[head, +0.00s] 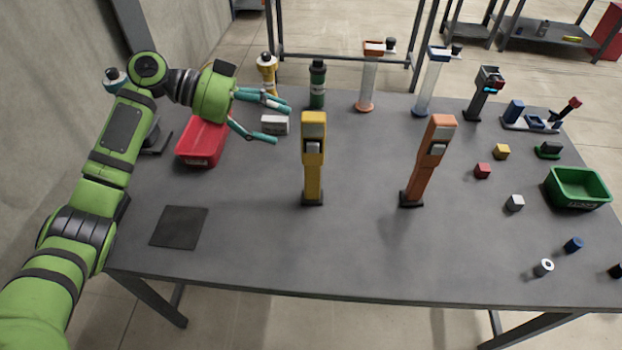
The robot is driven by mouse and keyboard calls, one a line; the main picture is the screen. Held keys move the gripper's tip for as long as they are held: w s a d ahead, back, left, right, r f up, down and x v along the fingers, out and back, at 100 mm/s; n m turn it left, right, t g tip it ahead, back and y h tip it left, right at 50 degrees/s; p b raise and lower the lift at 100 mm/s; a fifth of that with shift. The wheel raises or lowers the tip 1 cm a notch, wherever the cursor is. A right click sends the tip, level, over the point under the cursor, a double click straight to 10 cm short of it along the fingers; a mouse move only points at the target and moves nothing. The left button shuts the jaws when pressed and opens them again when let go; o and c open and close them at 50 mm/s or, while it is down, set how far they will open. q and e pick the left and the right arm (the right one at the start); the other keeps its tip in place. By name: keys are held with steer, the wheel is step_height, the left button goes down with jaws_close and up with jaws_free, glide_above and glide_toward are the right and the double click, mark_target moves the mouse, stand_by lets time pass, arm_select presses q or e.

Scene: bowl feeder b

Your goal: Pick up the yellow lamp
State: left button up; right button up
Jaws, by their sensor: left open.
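The yellow lamp (313,182) stands upright on the grey table near the middle, on a small dark base. It has a tall flat body with a grey part on its front. My left gripper (279,122) comes in from the left, with its teal fingers spread open and pointing right. It is empty, to the upper left of the lamp and apart from it in the picture. My right gripper is not in view.
A similar orange device (430,160) stands right of the lamp. A small white box (274,125) shows by my left fingers, and a red bin (203,140) below that arm. Several upright items line the back. Small cubes and a green bin (577,204) are at right. The front middle is clear.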

arm_select(q)
steer(key=b, duration=0.9)
glide_toward(304, 166)
steer(key=d+f, duration=0.1)
steer(key=d, duration=0.1)
steer(key=w+d+f, duration=0.1)
steer(key=d, duration=0.1)
steer(key=shift+w+d+f, duration=0.1)
steer(key=shift+d+f, duration=0.05)
steer(key=shift+f, duration=0.15)
steer(key=x, duration=0.5)
steer(key=p+x, duration=0.1)
steer(key=x, duration=0.1)
steer(key=shift+d+f, duration=0.15)
steer(key=shift+f, duration=0.2)
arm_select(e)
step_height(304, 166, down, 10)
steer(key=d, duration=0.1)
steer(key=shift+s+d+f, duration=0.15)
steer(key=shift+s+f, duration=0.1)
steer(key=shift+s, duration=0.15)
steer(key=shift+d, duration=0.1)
